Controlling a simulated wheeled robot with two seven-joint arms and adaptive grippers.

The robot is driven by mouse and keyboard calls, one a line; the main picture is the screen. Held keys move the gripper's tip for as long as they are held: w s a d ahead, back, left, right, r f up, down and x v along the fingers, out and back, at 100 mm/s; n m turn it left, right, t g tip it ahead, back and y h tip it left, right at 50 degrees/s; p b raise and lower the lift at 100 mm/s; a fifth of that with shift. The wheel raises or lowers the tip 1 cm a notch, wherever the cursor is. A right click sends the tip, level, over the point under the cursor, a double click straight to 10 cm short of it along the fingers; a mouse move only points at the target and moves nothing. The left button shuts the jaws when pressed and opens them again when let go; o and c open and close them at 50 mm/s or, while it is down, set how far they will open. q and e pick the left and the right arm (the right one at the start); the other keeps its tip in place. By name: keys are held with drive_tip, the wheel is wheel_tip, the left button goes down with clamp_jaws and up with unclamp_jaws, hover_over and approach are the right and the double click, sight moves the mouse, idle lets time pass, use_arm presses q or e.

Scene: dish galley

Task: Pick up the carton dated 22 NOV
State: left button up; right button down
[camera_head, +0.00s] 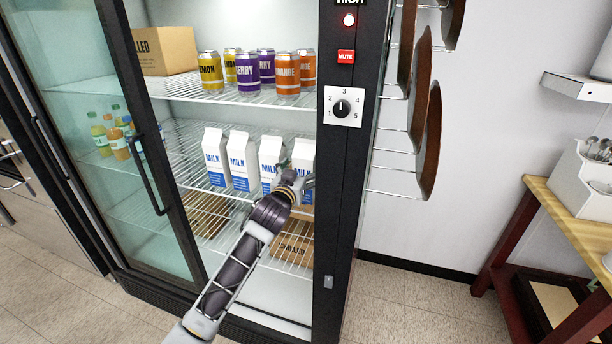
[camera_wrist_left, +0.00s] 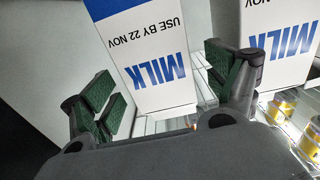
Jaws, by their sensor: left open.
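My right gripper is out of view.
Another milk carton (camera_wrist_left: 278,45) stands close beside it, and more cartons (camera_head: 240,160) continue the row to the left. Soda cans (camera_head: 246,74) stand on the shelf above. The open fridge's black right frame (camera_head: 340,200) is close to the gripper.

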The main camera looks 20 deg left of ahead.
use_arm(q)
drive_tip(key=shift+w, duration=1.7)
drive_tip(key=shift+w+d+f, duration=0.1)
drive_tip(key=shift+w, duration=0.05)
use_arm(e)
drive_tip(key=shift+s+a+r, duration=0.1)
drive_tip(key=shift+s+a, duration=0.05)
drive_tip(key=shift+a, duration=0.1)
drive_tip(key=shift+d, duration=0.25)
use_arm(q)
drive_tip(key=c, duration=1.1)
clamp_jaws()
drive_tip(key=shift+r, duration=0.2)
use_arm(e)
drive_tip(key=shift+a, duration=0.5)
